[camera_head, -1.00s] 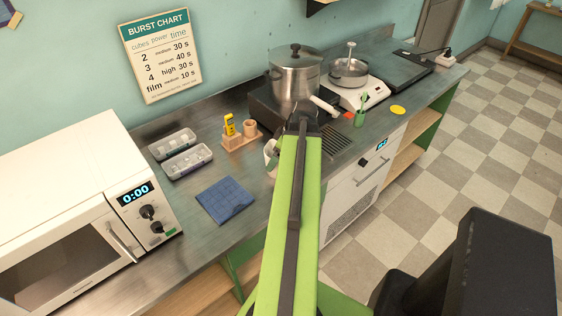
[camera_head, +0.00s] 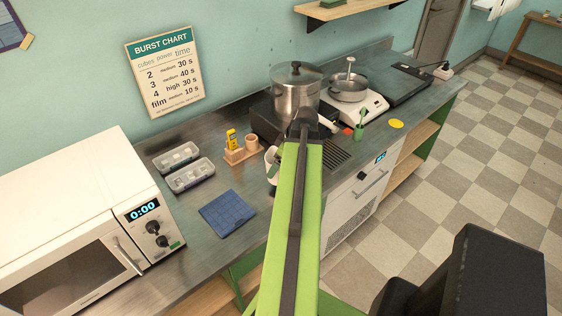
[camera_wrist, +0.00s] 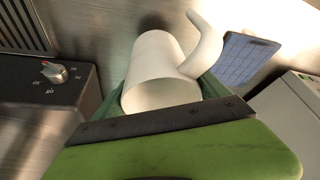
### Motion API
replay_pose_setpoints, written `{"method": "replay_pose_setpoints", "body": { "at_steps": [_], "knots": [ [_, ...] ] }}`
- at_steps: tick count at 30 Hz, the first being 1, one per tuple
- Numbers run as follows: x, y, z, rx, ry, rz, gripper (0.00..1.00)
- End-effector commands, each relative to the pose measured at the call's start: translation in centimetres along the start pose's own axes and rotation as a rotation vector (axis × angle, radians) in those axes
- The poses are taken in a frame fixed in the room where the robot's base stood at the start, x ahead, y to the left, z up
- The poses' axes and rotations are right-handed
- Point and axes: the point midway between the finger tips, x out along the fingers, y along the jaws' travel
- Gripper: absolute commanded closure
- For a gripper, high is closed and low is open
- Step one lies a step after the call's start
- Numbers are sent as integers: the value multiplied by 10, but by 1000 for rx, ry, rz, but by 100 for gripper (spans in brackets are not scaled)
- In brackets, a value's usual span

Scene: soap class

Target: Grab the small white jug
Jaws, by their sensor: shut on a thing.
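The small white jug (camera_wrist: 158,70) fills the middle of the wrist view, its open mouth towards the camera and its curved handle on the right. My gripper (camera_wrist: 165,88) is shut on the jug, with a green jaw along each side of it. In the head view a white edge of the jug (camera_head: 270,158) shows just left of my green arm, which hides the rest of it and the gripper's tips. I cannot tell whether the jug is clear of the counter.
A microwave (camera_head: 70,220) stands at the left. A steel pot (camera_head: 296,92) stands behind the arm on a hob.

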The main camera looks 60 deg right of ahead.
Motion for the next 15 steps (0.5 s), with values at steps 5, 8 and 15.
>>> {"method": "replay_pose_setpoints", "body": {
  "at_steps": [5, 8, 15],
  "knots": [
    [-27, 0, -12, 0, 0, 0, 63],
    [-38, 0, -16, 0, 0, 0, 63],
    [-52, 0, -22, -1, 0, 0, 63]
  ]
}}
